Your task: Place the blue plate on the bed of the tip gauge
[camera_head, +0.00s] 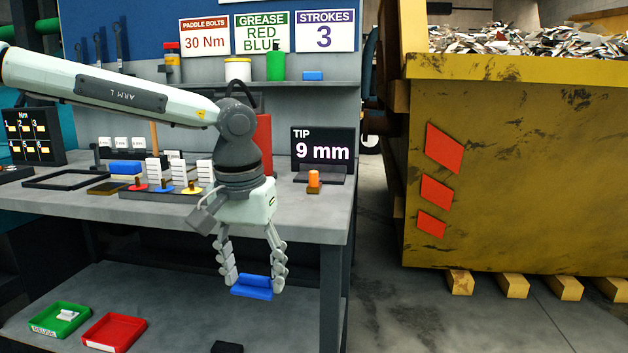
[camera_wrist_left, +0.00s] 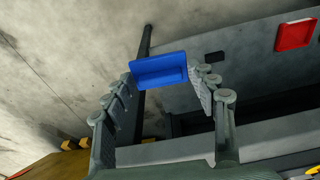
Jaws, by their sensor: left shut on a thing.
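My left gripper (camera_head: 254,281) is shut on the blue plate (camera_head: 251,288). It points down and holds the plate in the air in front of the bench's front edge, below the bench top. In the left wrist view the blue plate (camera_wrist_left: 160,70) sits between the two fingertips and shows a bent, ledge-like shape. A dark panel (camera_head: 322,145) reading "TIP 9 mm" stands on the bench at the right end, with a small orange cylinder (camera_head: 314,179) on a dark base in front of it. I cannot clearly make out a gauge bed. My right gripper is not in view.
The bench (camera_head: 310,215) carries a rack with white stacks and coloured knobs, and a blue block (camera_head: 126,167). A green tray (camera_head: 60,321) and a red tray (camera_head: 114,333) lie on the lower shelf. A yellow skip (camera_head: 520,170) stands right, past open floor.

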